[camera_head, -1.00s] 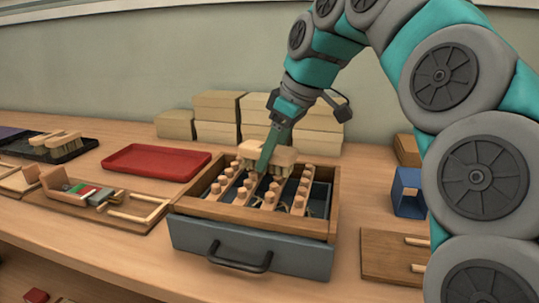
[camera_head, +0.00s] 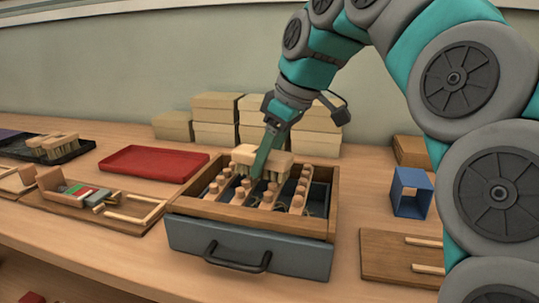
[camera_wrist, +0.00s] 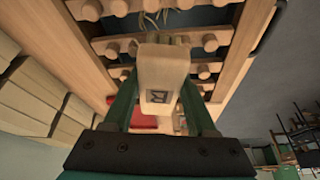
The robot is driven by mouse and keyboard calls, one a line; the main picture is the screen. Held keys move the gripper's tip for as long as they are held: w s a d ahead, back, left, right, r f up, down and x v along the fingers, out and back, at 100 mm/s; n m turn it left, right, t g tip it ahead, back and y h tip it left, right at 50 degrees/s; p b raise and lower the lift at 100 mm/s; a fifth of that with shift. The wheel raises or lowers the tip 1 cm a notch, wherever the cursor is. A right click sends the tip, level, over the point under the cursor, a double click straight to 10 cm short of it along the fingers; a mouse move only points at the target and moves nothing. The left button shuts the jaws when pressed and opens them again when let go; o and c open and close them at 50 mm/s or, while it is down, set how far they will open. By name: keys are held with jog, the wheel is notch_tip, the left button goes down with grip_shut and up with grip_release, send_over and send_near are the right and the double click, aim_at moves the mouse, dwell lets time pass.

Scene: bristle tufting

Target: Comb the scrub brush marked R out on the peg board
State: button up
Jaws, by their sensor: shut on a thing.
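The scrub brush (camera_head: 247,157) has a pale wooden block, and my gripper (camera_head: 258,166) is shut on it. In the wrist view the brush (camera_wrist: 162,68) sits between my two fingers (camera_wrist: 160,100), with a dark mark like an R on its end. Its bristles point down at the peg board (camera_head: 298,192), which has several rows of wooden pegs inside a wood-framed box. The brush is over the back part of the pegs. I cannot tell how deep the bristles reach between them.
The box has a grey drawer front (camera_head: 245,248) with a dark handle. A red tray (camera_head: 152,163) lies to the left, with a dark tray (camera_head: 60,153) of brushes beyond. Pale boxes (camera_head: 215,118) are stacked behind. A blue holder (camera_head: 411,192) stands to the right.

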jog(key=shift+s+a+f+b, duration=0.1)
jog(key=shift+s+a, duration=0.1)
jog(key=shift+s, duration=0.4)
jog(key=shift+s+a+f+b, duration=0.15)
jog(key=shift+s+a, duration=0.1)
jog(key=shift+s, duration=0.35)
jog(key=shift+s+a+b, duration=0.1)
jog(key=shift+s+a, duration=0.1)
jog(key=shift+s, duration=0.55)
jog(key=shift+c, duration=0.6)
jog(key=shift+w+d+p, duration=0.85)
jog(key=shift+w+d, duration=0.45)
jog(key=shift+w, duration=2.55)
jog(key=shift+s+a+b, duration=0.3)
jog(key=shift+s+a, duration=0.15)
jog(key=shift+s, duration=0.85)
jog(key=shift+s+a+b, duration=0.25)
jog(key=shift+s+a, duration=0.2)
jog(key=shift+s, duration=0.8)
jog(key=shift+s+a+b, duration=0.3)
jog(key=shift+s+a, duration=0.15)
jog(key=shift+s, duration=0.85)
jog(key=w+d+p, duration=0.1)
jog(key=w+d, duration=0.1)
jog(key=w, duration=0.5)
jog(key=shift+w+d+r+p, duration=0.25)
jog(key=shift+w+d+p, duration=0.05)
jog(key=shift+d+p, duration=0.05)
